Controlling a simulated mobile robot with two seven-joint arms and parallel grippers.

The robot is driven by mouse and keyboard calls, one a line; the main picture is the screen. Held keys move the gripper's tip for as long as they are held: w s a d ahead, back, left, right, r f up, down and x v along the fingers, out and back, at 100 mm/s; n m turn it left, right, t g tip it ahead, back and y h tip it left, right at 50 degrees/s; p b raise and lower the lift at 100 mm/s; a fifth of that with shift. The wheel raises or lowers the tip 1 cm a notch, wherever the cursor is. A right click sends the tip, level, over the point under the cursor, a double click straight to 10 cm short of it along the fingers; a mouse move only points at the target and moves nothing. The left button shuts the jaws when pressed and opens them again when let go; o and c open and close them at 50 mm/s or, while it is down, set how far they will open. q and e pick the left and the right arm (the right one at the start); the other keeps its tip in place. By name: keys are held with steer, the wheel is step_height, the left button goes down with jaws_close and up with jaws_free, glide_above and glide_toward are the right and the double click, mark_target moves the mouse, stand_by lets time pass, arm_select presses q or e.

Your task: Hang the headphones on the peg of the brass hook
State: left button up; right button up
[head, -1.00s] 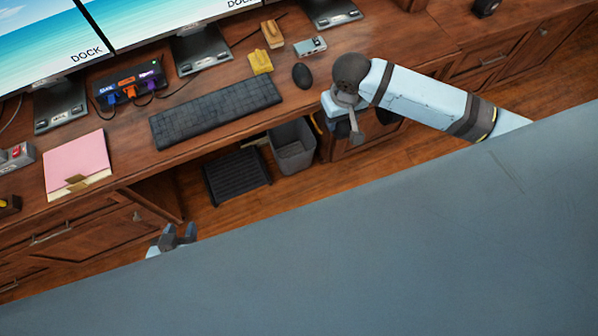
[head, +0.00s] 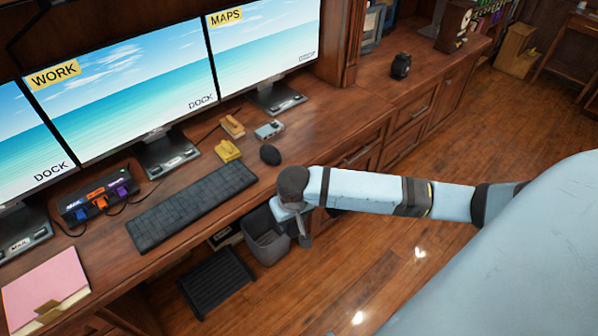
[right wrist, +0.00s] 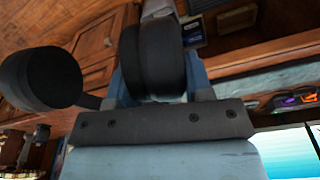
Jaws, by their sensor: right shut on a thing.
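My right gripper (head: 303,232) hangs at the end of my right arm, just in front of the desk edge in the head view. In the right wrist view its fingers (right wrist: 158,88) are shut on the black headphones (right wrist: 152,60). One padded ear cup lies between the fingers; the other ear cup (right wrist: 40,78) sticks out to the left. In the head view the headphones are mostly hidden behind my arm. I cannot make out the brass hook or its peg in either current view. My left gripper is out of view.
The wooden desk (head: 110,280) carries a keyboard (head: 190,207), a mouse (head: 270,154), monitors and a pink folder (head: 45,292). Under it are a grey bin (head: 266,236) and a black footrest (head: 217,282). Drawers (head: 410,135) lie to the right. The floor (head: 400,262) in front is clear.

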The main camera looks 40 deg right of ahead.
steer(key=w+d+f+m+t+h+b, duration=0.25)
steer(key=d+f+t+b, duration=0.2)
steer(key=f+b, duration=0.6)
steer(key=w+d+f+m+t+h+b, duration=0.1)
steer(key=w+d+f+t+h+b, duration=0.3)
steer(key=f+b, duration=0.65)
step_height(320, 180, down, 10)
steer(key=n+t+y+b, duration=0.3)
steer(key=t+b, duration=0.7)
steer(key=b, duration=1.1)
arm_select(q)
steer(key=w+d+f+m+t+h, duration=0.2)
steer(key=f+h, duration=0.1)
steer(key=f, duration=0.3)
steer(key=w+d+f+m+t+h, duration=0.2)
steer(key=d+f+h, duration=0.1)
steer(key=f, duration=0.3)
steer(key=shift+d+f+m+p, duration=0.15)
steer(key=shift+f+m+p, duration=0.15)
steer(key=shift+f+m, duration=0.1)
arm_select(e)
steer(key=w+a+f, duration=0.1)
steer(key=w+f, duration=0.1)
steer(key=w, duration=0.8)
steer(key=shift+w+f, duration=0.2)
steer(key=shift+w, duration=0.2)
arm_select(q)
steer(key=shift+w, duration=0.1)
arm_select(e)
steer(key=shift+a, duration=0.1)
